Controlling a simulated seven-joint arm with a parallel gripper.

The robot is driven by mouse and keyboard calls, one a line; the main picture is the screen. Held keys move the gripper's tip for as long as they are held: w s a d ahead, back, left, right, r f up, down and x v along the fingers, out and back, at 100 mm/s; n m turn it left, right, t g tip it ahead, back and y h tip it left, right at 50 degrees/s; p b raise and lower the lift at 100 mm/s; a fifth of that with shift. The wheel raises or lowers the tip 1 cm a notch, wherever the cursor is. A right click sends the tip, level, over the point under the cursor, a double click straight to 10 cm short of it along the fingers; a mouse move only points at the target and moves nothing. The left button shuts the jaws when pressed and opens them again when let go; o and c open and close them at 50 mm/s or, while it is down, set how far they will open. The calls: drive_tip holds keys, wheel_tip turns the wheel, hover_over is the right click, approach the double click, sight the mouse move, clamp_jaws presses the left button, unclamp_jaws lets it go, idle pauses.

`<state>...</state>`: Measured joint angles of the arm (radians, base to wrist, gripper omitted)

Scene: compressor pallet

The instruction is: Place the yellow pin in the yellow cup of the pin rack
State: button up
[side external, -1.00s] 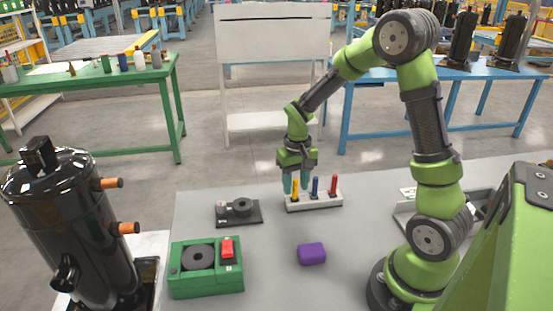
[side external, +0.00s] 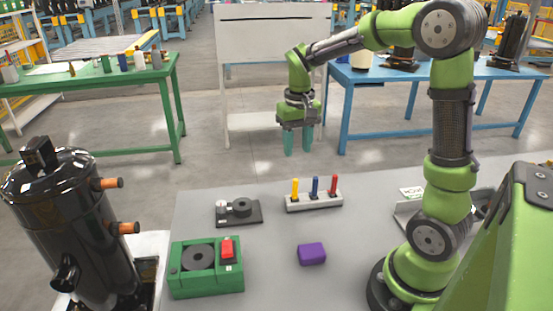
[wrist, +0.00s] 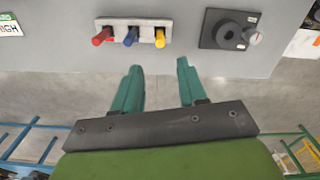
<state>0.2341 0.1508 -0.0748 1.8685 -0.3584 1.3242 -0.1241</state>
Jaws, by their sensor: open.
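The yellow pin (side external: 295,187) stands upright in the left cup of the pale pin rack (side external: 327,203) on the grey table. A blue pin (side external: 315,186) stands in the middle cup and a red pin (side external: 333,185) in the right cup. In the wrist view the order is reversed, with the yellow pin (wrist: 160,38) at the right end of the rack (wrist: 147,24). My gripper (side external: 299,153) is open and empty, raised above and behind the rack. Its teal fingers (wrist: 160,75) are apart in the wrist view, with nothing between them. The cups' colours are hidden by the pins.
A dark fixture with a round part (side external: 240,210) lies left of the rack. A black compressor (side external: 70,215) stands at left. The table between them is clear.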

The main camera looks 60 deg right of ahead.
drive_tip(key=s+a+r+n+t+y, duration=0.1)
drive_tip(key=s+a+r+t, duration=0.2)
drive_tip(key=s+a, duration=0.2)
drive_tip(key=s+a+r+n+t+y, duration=0.1)
drive_tip(key=s+a+r+t, duration=0.2)
drive_tip(key=s+a, duration=0.3)
drive_tip(key=a+t, duration=0.1)
drive_tip(key=a, duration=0.2)
drive_tip(key=shift+s+r, duration=0.2)
drive_tip(key=shift+r, duration=0.05)
drive_tip(key=shift+a, duration=0.1)
